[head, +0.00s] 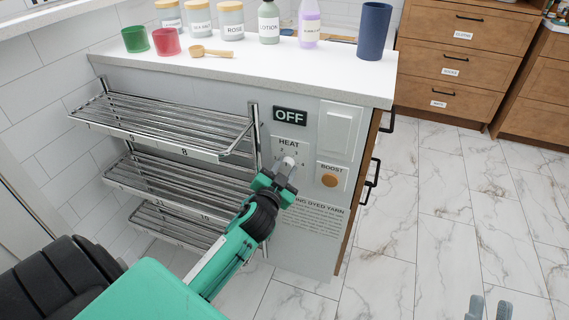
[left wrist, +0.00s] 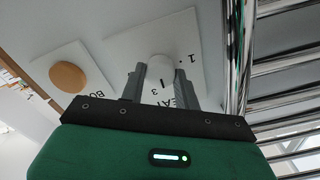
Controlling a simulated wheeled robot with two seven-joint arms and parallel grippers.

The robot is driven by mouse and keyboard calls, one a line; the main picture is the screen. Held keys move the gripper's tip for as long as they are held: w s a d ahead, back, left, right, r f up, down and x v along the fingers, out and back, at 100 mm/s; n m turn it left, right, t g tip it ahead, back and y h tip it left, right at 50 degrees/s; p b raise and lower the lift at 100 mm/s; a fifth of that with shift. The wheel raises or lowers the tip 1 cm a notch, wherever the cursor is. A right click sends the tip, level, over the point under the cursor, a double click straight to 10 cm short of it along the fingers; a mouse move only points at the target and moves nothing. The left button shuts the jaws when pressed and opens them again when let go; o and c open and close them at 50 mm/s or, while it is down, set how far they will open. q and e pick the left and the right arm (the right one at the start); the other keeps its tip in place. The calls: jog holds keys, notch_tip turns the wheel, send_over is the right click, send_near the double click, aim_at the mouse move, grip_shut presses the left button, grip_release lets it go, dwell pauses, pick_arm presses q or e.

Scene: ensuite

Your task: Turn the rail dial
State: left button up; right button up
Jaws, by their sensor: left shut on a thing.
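The heat dial, a white round knob (head: 289,161), sits on a plate marked HEAT (head: 290,146) on the cabinet's end panel, with numbers around it. My left gripper (head: 282,172) is at the knob. In the left wrist view, its two grey fingers stand on either side of the knob (left wrist: 160,68), shut on it. A dark mark shows near the knob and the 3, but I cannot tell the exact setting. A dark sign (head: 290,116) above reads OFF. My right gripper (head: 489,308) is at the bottom right edge, its fingertips apart and empty.
Chrome towel rails (head: 175,125) stick out left of the dial. A BOOST plate with an orange-brown button (head: 329,181) is close on the right, below a white switch plate (head: 339,128). Jars, bottles and cups stand on the countertop (head: 300,72). The marble floor (head: 430,220) at right is clear.

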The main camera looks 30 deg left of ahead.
pick_arm(q)
jog(key=m+p, duration=0.2)
jog(key=shift+r+m, duration=0.15)
jog(key=shift+m, duration=0.15)
jog(key=shift+m+p, duration=0.75)
jog(key=shift+m, duration=0.65)
pick_arm(e)
jog(key=s+a+f+g, duration=0.2)
jog(key=f+g, duration=0.3)
jog(key=f, duration=0.3)
jog(key=s+a+f+g+h, duration=0.1)
jog(key=s+a+f+g, duration=0.1)
jog(key=f+g, duration=0.4)
notch_tip(320, 180, down, 2)
jog(key=shift+f+n, duration=0.15)
jog(key=shift+n, duration=0.15)
jog(key=shift+d, duration=0.1)
pick_arm(q)
jog(key=o, duration=1)
